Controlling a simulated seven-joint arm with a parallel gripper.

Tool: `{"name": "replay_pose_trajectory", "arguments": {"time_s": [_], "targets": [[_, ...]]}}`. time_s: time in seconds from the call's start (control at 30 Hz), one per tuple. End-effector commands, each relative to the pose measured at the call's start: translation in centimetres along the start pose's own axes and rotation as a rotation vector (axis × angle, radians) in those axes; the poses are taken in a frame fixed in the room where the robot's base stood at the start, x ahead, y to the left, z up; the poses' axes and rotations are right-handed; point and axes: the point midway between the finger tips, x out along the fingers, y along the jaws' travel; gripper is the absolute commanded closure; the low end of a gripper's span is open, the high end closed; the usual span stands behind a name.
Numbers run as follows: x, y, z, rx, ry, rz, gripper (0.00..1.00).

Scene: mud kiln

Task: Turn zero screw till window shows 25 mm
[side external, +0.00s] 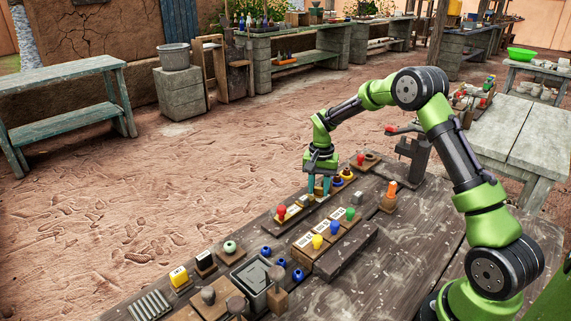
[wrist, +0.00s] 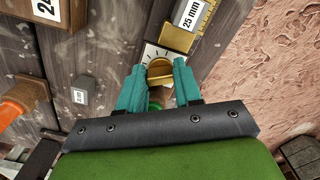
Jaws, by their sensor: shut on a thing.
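My gripper (wrist: 159,68) points down at a brass-coloured screw knob (wrist: 160,73) in the wrist view, one teal finger on each side, shut on it. A white dial plate with black tick marks (wrist: 152,51) lies behind the knob. Above it is a brass frame (wrist: 177,38), next to a white label reading "25 mm" (wrist: 191,13) and a yellow graduated scale (wrist: 208,12). I cannot read a value in a window. In the side view my gripper (side external: 319,187) is low over the bench's far edge; its fingers hide the knob there.
A small grey block (wrist: 80,97) and an orange handle (wrist: 10,112) lie left in the wrist view. In the side view a red-knobbed block (side external: 281,212) stands left of my gripper, and yellow, blue and green knobs (side external: 334,228) stand nearer on the wooden bench (side external: 385,265).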

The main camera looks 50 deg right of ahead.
Motion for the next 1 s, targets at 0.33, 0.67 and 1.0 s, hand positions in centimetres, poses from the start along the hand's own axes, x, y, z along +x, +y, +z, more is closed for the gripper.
{"name": "replay_pose_trajectory", "arguments": {"time_s": [0.33,0.67,1.0], "targets": [[-0.06,0.07,-0.06,-0.147,0.002,0.000,0.96],[-0.09,0.12,-0.10,-0.263,0.002,-0.001,0.96],[-0.08,0.07,-0.05,-0.262,0.001,-0.002,0.40]]}}
